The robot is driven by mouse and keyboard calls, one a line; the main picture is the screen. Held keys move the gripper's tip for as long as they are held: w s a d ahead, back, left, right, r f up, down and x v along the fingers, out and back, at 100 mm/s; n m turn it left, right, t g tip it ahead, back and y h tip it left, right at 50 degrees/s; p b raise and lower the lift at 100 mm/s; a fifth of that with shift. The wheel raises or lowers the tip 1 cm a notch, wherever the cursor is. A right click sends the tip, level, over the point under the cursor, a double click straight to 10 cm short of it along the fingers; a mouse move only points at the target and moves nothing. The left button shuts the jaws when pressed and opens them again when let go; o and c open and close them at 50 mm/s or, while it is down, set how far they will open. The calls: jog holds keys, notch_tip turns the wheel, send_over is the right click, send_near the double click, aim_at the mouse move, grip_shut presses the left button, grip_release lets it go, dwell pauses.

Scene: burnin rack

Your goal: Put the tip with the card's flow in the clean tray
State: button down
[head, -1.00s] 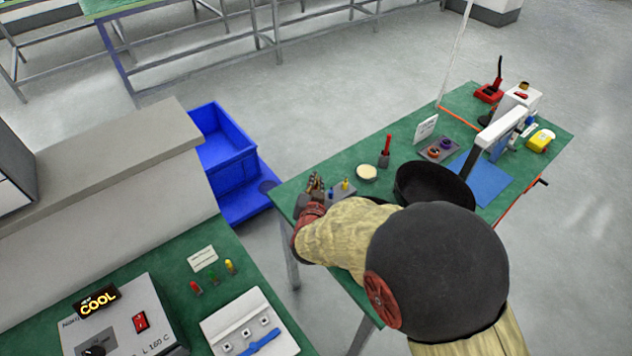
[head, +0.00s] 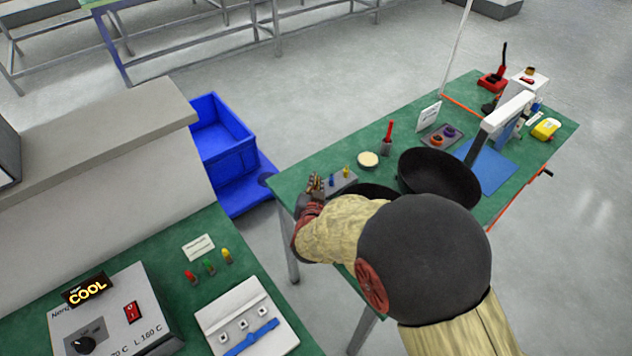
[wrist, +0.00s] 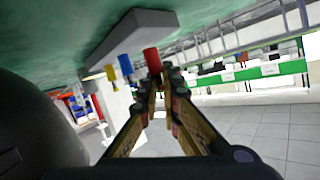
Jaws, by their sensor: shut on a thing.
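My gripper (wrist: 157,88) is shut on the red tip (wrist: 152,60), at its lower end in the wrist view. The tip's other end meets or lies very near the grey stand (wrist: 135,32); I cannot tell if it is free. A blue tip (wrist: 126,64) and a yellow tip (wrist: 112,73) are in the stand beside it. In the head view my gripper (head: 316,184) is at the left end of the green table, beside the blue tip (head: 331,179) and yellow tip (head: 346,171). A white card (head: 429,115) stands farther back, its text unreadable. I cannot identify the clean tray.
A red-handled tool in a holder (head: 388,138), a round pale tin (head: 368,160) and a grey plate with round pieces (head: 442,136) are on the table. Blue bins (head: 225,150) stand left. The near bench holds a "COOL" unit (head: 115,315) and a white slotted block (head: 245,322).

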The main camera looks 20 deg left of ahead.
jog(key=shift+f+b, duration=0.4)
jog(key=shift+f, duration=0.1)
jog(key=c, duration=2)
grip_release()
jog(key=shift+o, duration=0.2)
jog(key=v, duration=1.2)
jog(key=shift+f, duration=0.1)
